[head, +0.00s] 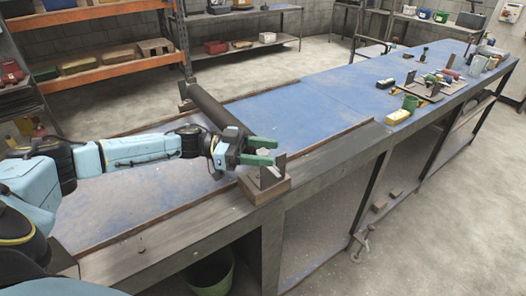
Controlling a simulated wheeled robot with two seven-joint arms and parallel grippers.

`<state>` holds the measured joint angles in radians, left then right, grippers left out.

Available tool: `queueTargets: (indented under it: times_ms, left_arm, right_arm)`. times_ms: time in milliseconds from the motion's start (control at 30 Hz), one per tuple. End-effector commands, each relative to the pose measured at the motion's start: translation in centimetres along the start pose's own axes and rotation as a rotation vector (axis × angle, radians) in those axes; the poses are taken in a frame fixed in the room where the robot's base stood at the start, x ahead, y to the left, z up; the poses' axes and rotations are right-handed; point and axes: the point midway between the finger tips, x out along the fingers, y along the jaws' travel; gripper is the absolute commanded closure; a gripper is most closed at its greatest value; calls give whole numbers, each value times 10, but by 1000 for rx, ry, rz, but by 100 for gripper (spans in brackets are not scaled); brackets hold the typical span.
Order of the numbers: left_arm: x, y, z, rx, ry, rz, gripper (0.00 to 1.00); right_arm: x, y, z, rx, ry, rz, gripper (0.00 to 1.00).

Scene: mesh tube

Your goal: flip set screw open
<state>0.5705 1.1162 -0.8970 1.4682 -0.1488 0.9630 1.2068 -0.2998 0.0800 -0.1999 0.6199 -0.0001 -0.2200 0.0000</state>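A dark tube (214,108) lies lengthwise across the blue-topped bench, from a stand (185,96) at the far side toward the near edge. At the near edge, an upright metal bracket (272,172) stands on a wooden block (264,188). My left gripper (273,151) is at the near end of the tube, just above and beside the bracket. Its two green fingers are apart, with nothing visible between them. The gripper hides the near end of the tube. I cannot make out the set screw. My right gripper is not in view.
The blue bench (310,100) is clear to the right of the tube. Orange shelving (100,55) stands behind at left. A green bin (210,275) sits below the bench.

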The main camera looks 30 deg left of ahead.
Motion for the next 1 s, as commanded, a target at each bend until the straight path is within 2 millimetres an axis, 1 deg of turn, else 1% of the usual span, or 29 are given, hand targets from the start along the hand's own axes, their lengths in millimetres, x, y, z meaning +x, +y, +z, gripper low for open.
queueTargets:
  times_ms: [233, 367, 467, 700, 800, 900, 1000]
  left_arm:
    - [-2, 0, 1, -1, -3, -2, 51]
    - [-14, -1, 2, -1, -5, -4, 51]
    - [-32, -1, 3, 0, -7, -5, 51]
    - [-87, 0, 3, -1, -5, -5, 51]
    - [-106, 0, 3, -1, -5, -3, 51]
    - [-120, 0, 2, -1, -3, -3, 51]
    - [-129, 0, 1, -1, -2, -1, 51]
  right_arm:
    - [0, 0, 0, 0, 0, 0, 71]
    - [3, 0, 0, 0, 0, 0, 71]
    - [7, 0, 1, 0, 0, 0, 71]
    - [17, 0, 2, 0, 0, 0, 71]
    - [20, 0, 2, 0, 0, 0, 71]
    - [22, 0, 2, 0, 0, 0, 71]
    - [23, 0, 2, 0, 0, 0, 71]
